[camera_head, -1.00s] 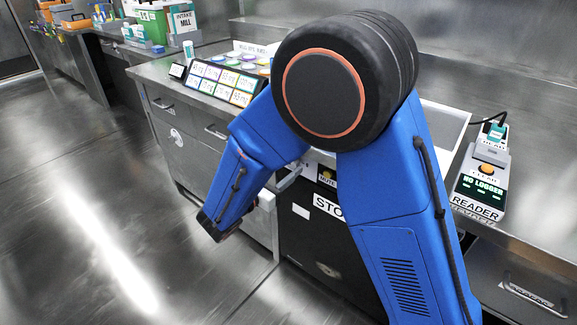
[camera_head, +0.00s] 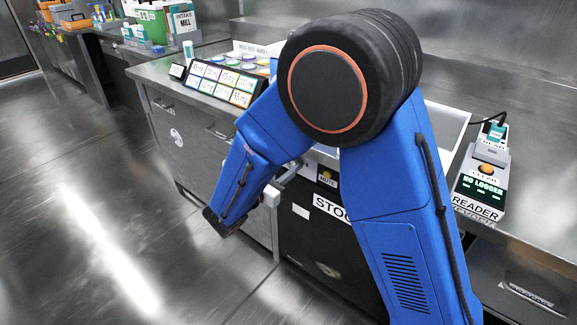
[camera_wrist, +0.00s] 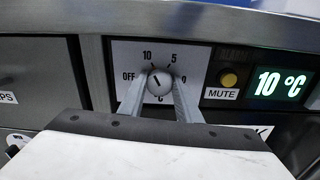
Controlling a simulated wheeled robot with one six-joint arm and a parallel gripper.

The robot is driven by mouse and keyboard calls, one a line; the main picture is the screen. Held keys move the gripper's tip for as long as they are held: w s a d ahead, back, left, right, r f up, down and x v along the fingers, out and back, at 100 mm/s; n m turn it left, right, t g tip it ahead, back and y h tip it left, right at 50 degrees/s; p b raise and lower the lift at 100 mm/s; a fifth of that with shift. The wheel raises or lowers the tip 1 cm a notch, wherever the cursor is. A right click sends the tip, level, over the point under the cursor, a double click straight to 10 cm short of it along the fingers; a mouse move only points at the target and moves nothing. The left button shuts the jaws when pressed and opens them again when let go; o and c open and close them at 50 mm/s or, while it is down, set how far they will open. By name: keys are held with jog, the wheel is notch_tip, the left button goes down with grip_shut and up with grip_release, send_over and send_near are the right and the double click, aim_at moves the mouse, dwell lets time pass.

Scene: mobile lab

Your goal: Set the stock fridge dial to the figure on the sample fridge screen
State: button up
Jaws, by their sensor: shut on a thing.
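The stock fridge (camera_head: 325,245) stands under the counter in the head view, its label partly hidden by my arm. In the wrist view the dial (camera_wrist: 159,80) is a round pale knob on a white plate marked OFF, 10, 5 and a partly hidden 0. A dark line on the knob points up and slightly left, towards the 10. My gripper (camera_wrist: 160,92) is shut on the dial, one grey finger on each side. A lit screen (camera_wrist: 280,84) right of the dial reads 10 °C. I cannot make out a sample fridge screen in these views.
A yellow button (camera_wrist: 229,78) labelled MUTE sits between dial and screen. Above, the counter holds a reader (camera_head: 482,185) showing NO LOGGER and a rack of label cards (camera_head: 222,82). The floor (camera_head: 90,220) at left is clear.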

jog(key=m, duration=0.6)
jog(key=shift+d+m, duration=0.1)
jog(key=shift+m, duration=0.2)
jog(key=m, duration=0.7)
jog(key=shift+s+f, duration=0.1)
jog(key=shift+f, duration=0.05)
jog(key=m, duration=0.5)
jog(key=shift+f+m, duration=0.1)
jog(key=shift+m, duration=0.2)
jog(key=shift+f+m, duration=0.1)
jog(key=shift+m, duration=2.1)
jog(key=o, duration=1.1)
jog(key=shift+c, duration=0.2)
jog(key=shift+s, duration=0.1)
